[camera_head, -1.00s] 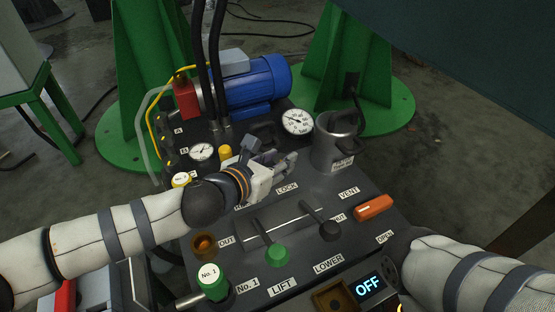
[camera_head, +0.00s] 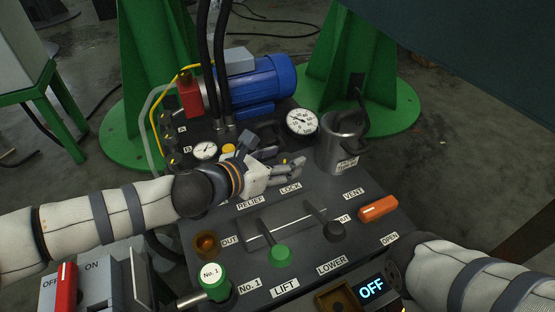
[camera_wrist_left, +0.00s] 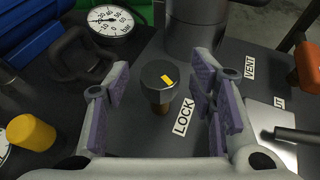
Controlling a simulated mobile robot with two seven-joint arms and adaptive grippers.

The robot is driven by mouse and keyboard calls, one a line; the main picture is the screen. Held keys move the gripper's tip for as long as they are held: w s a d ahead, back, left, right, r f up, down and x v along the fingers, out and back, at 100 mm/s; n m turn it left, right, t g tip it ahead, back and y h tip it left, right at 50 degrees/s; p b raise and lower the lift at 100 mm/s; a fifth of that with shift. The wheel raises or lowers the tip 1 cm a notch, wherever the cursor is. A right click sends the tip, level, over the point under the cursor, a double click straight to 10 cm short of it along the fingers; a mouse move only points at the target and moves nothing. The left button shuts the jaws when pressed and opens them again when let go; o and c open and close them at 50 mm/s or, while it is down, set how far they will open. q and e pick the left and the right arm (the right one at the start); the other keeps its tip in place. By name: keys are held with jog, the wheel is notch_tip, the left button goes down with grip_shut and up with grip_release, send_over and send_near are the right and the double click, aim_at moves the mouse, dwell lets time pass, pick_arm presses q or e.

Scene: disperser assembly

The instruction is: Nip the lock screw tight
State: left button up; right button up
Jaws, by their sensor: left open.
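The lock screw (camera_wrist_left: 160,82) has a dark hexagonal head with a small yellow mark and a brassy shank. It stands upright beside the LOCK label (camera_wrist_left: 183,117) in the left wrist view. Gaps show between the pads and the head, and I see no contact. In the head view my left gripper (camera_head: 288,168) is over the panel just behind the LOCK label, and its fingers mostly hide the screw. My right forearm shows at the lower right, but its gripper does not.
A metal cylinder (camera_head: 341,146) and a pressure gauge (camera_head: 302,122) stand close behind the gripper. A yellow knob (camera_wrist_left: 31,132) and a dark handle (camera_wrist_left: 82,52) are to its left. The orange VENT lever (camera_head: 378,208) and the LIFT and LOWER levers are nearer the front.

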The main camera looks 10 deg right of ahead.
pick_arm(q)
jog(key=v, duration=1.2)
